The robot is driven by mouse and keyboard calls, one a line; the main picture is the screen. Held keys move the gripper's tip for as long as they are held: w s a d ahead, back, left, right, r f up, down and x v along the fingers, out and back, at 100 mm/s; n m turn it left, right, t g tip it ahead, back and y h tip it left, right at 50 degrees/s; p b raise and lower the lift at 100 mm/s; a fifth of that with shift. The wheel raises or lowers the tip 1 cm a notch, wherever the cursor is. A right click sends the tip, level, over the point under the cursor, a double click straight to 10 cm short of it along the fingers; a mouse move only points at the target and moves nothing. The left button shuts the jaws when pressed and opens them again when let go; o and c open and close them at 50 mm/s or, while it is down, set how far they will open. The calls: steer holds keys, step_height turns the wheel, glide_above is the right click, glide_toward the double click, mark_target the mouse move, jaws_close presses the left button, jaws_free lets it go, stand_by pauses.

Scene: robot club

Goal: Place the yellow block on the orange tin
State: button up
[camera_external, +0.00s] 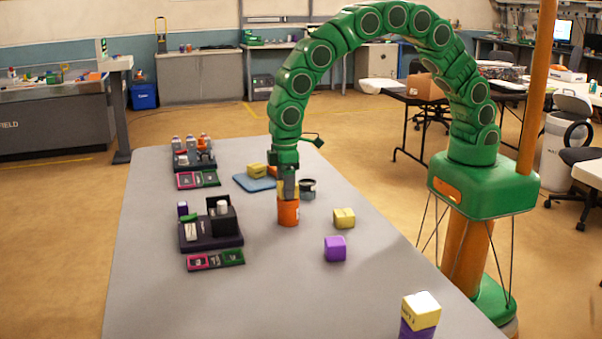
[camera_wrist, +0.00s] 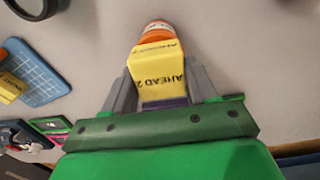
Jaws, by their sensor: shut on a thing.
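My gripper (camera_external: 288,190) points straight down over the table and is shut on a yellow block (camera_wrist: 158,75). The block has dark lettering, and the fingers stand on either side of it in the wrist view. In the external view only a little of this block (camera_external: 281,190) shows around the fingers. The orange tin (camera_external: 288,213) stands upright on the table right below the held block. In the wrist view the tin (camera_wrist: 157,27) is partly hidden behind the block. I cannot tell whether the block touches the tin's top.
Other yellow blocks are a loose one (camera_external: 344,218), one on the blue mat (camera_external: 244,181), and one on a purple block (camera_external: 417,331) in front. Another purple block (camera_external: 335,248) and a dark can (camera_external: 308,189) stand nearby. Dark trays (camera_external: 232,239) line the left side.

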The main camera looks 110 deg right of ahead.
steer(key=shift+f, duration=0.15)
steer(key=o, duration=1.1)
step_height(320, 180, up, 12)
steer(key=s+d+r, duration=0.2)
steer(key=s+r, duration=0.3)
steer(key=s, duration=0.6)
steer(key=s+d+r, duration=0.3)
steer(key=s+r, duration=0.2)
steer(key=s, duration=0.6)
steer(key=shift+g, duration=0.9)
steer(key=s, duration=0.9)
steer(key=s+d+f, duration=0.1)
steer(key=s, duration=0.8)
steer(key=s+d, duration=0.1)
steer(key=s, duration=0.9)
steer(key=shift+f, duration=0.35)
